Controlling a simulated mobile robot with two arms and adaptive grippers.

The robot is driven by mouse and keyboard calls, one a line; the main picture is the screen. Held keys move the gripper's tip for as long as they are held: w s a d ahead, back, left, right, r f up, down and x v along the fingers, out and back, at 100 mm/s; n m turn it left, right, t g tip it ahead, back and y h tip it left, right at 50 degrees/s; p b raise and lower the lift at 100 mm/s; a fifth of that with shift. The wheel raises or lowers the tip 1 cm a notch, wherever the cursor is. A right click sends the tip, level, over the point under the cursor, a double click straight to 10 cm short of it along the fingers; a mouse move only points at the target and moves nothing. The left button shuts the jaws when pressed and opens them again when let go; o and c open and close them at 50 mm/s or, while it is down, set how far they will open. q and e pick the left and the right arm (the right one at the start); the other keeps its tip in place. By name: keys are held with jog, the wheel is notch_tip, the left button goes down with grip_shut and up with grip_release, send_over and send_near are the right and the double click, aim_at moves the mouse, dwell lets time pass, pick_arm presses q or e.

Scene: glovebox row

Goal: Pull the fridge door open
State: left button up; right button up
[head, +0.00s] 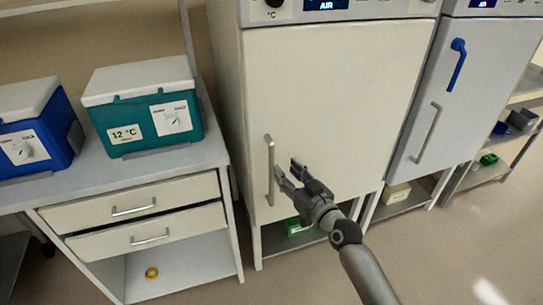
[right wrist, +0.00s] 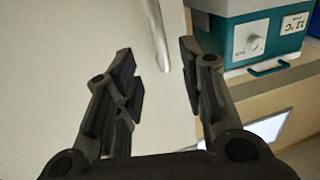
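The fridge door (head: 330,95) is a tall cream panel in the middle of the head view, and it looks closed. Its handle (head: 269,165) is a vertical grey bar near the door's left edge. My right gripper (head: 287,172) is open and empty just to the right of the handle, fingers pointing towards it. In the right wrist view the handle (right wrist: 157,35) appears in the gap between the open fingertips (right wrist: 157,75), apart from both fingers. The door (right wrist: 60,50) fills the left of that view. My left gripper is not in view.
A grey-blue cabinet (head: 475,80) with its own handle stands to the right. On the left, a bench (head: 190,160) with drawers carries a teal cooler box (head: 150,143) and a blue one (head: 35,150). Open floor (head: 430,265) lies in front at right.

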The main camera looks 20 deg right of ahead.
aim_at(273, 157)
jog(key=x, duration=0.9)
jog(key=shift+f, duration=0.1)
grip_shut()
